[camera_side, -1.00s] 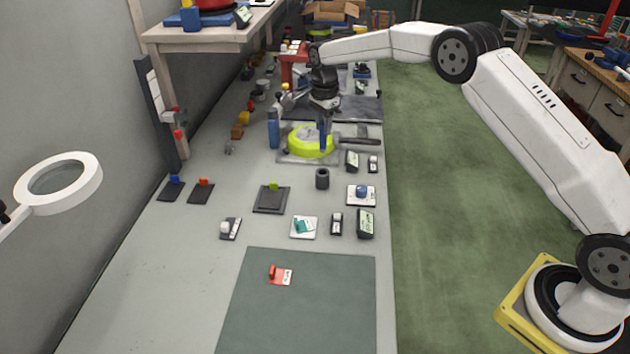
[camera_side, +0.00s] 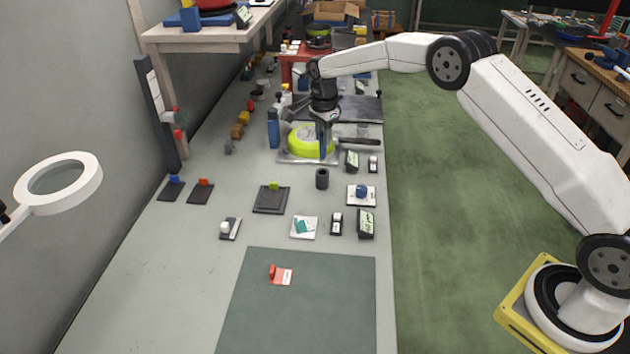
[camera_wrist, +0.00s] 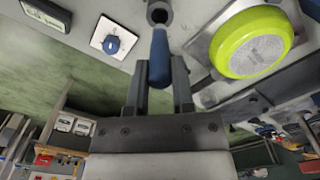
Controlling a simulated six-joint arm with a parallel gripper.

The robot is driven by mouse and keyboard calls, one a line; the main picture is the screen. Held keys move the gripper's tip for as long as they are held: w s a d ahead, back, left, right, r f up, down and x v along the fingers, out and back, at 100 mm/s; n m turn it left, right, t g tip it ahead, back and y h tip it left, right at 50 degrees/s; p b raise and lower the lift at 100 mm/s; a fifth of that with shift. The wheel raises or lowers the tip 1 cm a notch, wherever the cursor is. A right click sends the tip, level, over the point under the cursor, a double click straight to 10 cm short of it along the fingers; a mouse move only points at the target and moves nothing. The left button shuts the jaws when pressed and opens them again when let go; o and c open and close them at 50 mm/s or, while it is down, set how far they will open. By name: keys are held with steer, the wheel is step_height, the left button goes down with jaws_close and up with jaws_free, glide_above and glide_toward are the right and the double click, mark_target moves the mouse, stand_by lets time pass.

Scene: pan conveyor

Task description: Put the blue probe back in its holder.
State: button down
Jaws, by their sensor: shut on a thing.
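The blue probe (camera_side: 322,145) hangs upright below my gripper (camera_side: 323,117), beside the yellow-green pan. My gripper is shut on the probe. In the wrist view the blue probe (camera_wrist: 159,58) sits between the two dark fingers of my gripper (camera_wrist: 160,78). The holder is a dark, open-topped cylinder (camera_side: 322,180) standing on the bench on the near side of the probe. In the side view a gap shows between the probe's lower end and the holder. In the wrist view the holder (camera_wrist: 160,10) appears just beyond the probe's end, partly cut off.
The yellow-green pan (camera_side: 303,141) lies left of the probe on a grey plate, its dark handle (camera_side: 362,141) pointing right. A blue upright block (camera_side: 273,130) stands left of the pan. A white plate with a blue knob (camera_side: 361,193) lies right of the holder. Small devices lie nearer.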

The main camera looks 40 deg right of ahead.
mark_target(323, 161)
steer(key=shift+f, duration=1.35)
steer(key=shift+f, duration=2.85)
stand_by(1.2)
steer(key=shift+c, duration=2)
jaws_free()
steer(key=shift+r, duration=0.1)
steer(key=shift+r, duration=3.8)
